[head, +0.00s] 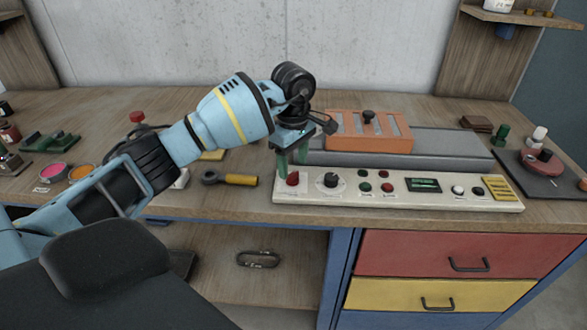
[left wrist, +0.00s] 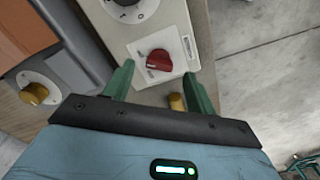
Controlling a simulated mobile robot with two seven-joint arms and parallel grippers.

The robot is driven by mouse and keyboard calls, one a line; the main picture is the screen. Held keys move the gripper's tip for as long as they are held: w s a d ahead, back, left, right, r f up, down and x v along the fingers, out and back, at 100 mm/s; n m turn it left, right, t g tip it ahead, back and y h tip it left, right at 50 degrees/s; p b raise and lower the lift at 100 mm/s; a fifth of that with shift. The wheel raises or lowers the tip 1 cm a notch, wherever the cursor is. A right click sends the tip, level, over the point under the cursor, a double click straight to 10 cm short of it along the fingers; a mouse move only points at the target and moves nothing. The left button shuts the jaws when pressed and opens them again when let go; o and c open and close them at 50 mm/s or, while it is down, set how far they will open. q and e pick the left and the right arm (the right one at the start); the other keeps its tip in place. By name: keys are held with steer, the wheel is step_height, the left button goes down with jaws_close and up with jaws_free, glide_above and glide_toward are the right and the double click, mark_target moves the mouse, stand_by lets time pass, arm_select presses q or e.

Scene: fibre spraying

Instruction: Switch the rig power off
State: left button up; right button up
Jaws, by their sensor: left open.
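The cream control panel (head: 450,201) lies along the bench's front edge. The red rotary knob (head: 292,179) is at its left end. In the left wrist view the red knob (left wrist: 158,60) sits on a white plate (left wrist: 176,48) with small marks too small to read. My left gripper (head: 292,167) has green fingers pointing down at the knob. In the left wrist view the left gripper (left wrist: 159,74) is open and empty, its fingertips apart on either side of the knob. I cannot tell whether they touch it. My right gripper is not in view.
A black dial (head: 331,181) is just right of the knob, then coloured buttons and a small display (head: 424,185). An orange slotted block (head: 368,133) on a grey base (head: 450,147) stands behind the panel. A yellow-handled tool (head: 238,180) lies to the left.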

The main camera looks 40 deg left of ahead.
mark_target(293, 178)
arm_select(q)
steer(key=shift+f, duration=1.35)
steer(key=shift+c, duration=0.3)
steer(key=c, duration=0.9)
